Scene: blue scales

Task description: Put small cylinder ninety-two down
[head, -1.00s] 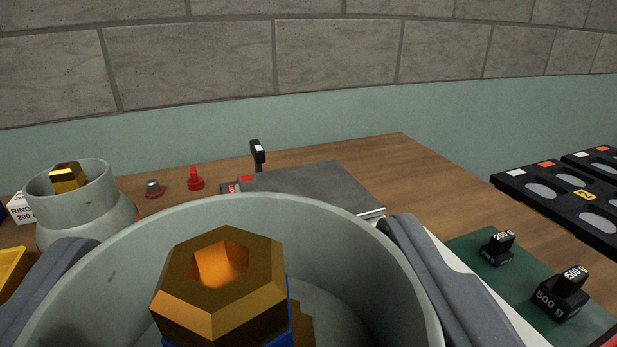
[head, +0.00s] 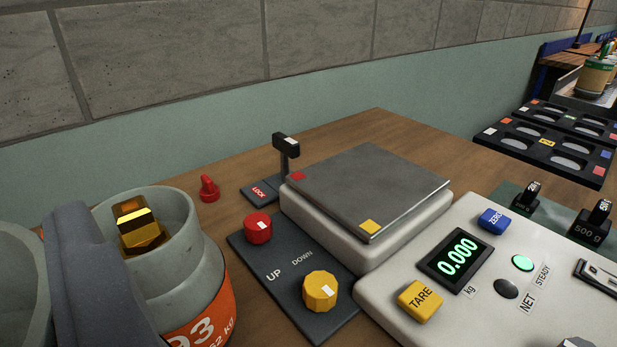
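My gripper (head: 88,275) is at the left edge, with only one grey finger in the picture. That finger lies against the grey collar of a cylinder (head: 18,290), mostly cut off by the edge. I take it as small cylinder ninety-two; its number does not show. The other finger and the cylinder's base are out of view. Just right of the finger stands another cylinder (head: 190,265) with a brass valve, a grey collar and an orange label reading 93. The scale's grey plate (head: 365,185) is empty, and its display (head: 457,257) reads 0.000 kg.
A dark panel with a red UP/DOWN knob (head: 258,228) and a yellow knob (head: 320,291) sits before the scale. A LOCK lever (head: 286,150) rises behind. Weights (head: 597,222) stand at right, near a black tray (head: 545,143). Bare wood shows behind the plate.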

